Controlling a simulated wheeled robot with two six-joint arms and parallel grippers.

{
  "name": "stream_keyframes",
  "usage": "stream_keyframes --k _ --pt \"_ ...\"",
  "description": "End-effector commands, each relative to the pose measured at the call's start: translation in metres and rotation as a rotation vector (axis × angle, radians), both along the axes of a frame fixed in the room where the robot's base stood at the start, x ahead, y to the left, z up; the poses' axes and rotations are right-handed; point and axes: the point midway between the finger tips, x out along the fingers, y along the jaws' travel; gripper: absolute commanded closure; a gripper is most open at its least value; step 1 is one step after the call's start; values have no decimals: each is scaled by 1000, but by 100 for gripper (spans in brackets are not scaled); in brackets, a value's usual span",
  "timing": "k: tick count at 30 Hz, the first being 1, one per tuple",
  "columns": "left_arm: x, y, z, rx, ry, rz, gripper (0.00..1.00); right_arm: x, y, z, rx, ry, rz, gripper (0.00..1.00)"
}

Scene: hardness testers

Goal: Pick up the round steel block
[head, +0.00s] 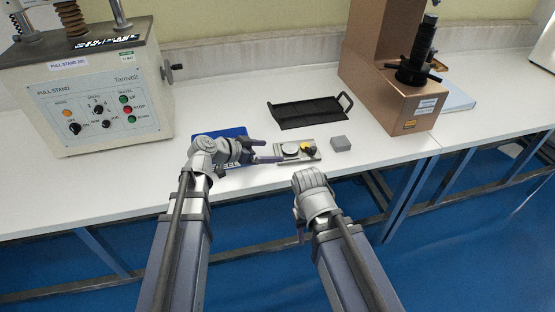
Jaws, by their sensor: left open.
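A round, pale metal disc (290,148), which looks like the round steel block, sits on a flat light-grey plate (283,158) on the white bench. A small yellow and black piece (307,149) is beside it on the same plate. My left gripper (273,151) is open, its fingers pointing right toward the disc from its left side. Nothing shows between the fingers. I cannot tell whether a fingertip touches the plate. My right gripper (312,182) is low in front of the bench edge, and its jaws are hidden from view.
A grey square block (340,143) lies right of the plate. A black tray with a handle (307,112) lies behind. A pull stand (100,95) stands left, a copper-coloured tester (385,85) right.

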Motion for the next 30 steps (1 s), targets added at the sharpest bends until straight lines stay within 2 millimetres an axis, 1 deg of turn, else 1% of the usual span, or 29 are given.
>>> stream_keyframes --k 1,7,15,20,23,29,30 --pt "2 2 -1 -3 -10 2 0 0 0 -3 0 0 0 50" --pt "5 2 0 -5 -21 4 0 0 0 -3 0 0 0 50" --pt "18 -15 -12 -4 -19 3 0 0 0 -15 0 0 0 50" --pt "19 -17 -11 -3 -19 4 0 0 0 -14 0 0 0 50" --pt "23 -23 -13 -4 -19 3 0 0 0 -16 0 0 0 50" --pt "36 -48 -18 -5 -19 0 0 0 0 -21 0 0 0 50" --pt "41 -51 -24 -4 -18 2 0 0 0 -27 0 0 0 50"
